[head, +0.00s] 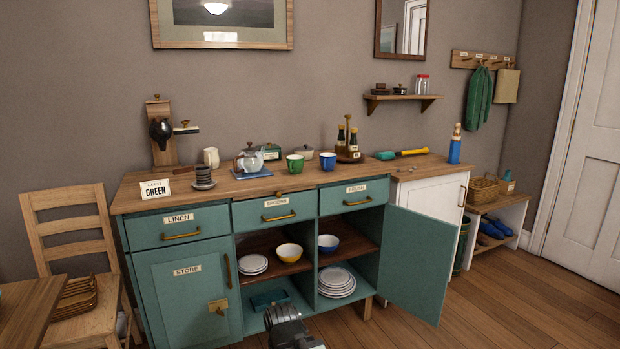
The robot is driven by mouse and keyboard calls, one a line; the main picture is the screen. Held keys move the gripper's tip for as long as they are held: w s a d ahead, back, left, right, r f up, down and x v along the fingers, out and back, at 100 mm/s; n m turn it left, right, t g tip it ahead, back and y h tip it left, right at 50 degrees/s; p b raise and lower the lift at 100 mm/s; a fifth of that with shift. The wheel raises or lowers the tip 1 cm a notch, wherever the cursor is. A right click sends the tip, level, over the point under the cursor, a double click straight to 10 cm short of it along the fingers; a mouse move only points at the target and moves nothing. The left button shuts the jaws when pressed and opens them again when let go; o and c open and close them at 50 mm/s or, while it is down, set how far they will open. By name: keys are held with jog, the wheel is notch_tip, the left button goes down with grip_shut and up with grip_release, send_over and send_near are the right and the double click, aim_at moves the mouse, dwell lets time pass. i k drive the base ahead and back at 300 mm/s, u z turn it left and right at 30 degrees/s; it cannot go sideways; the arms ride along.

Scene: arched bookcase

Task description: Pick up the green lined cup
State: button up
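A green cup (295,165) with a pale inside stands upright on the wooden top of the teal sideboard (240,190). A blue cup (328,161) with a pale inside stands just to its right. Fine lines on the green cup are too small to make out. My gripper (285,314) shows at the bottom centre, low in front of the open shelves. It is well below the green cup and apart from it. Its fingers are too small and dark to tell whether they are open or shut.
A glass teapot (250,159) on a board stands left of the green cup, and a bottle rack (348,146) stands to the right. The sideboard's right door (416,262) is swung open toward the room. A chair (82,250) is at the left. Wooden floor (500,305) is clear at the right.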

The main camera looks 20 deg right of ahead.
aim_at(296, 163)
jog(key=k, duration=0.3)
jog(key=u, duration=0.65)
jog(key=i, duration=1)
jog(key=u, duration=0.05)
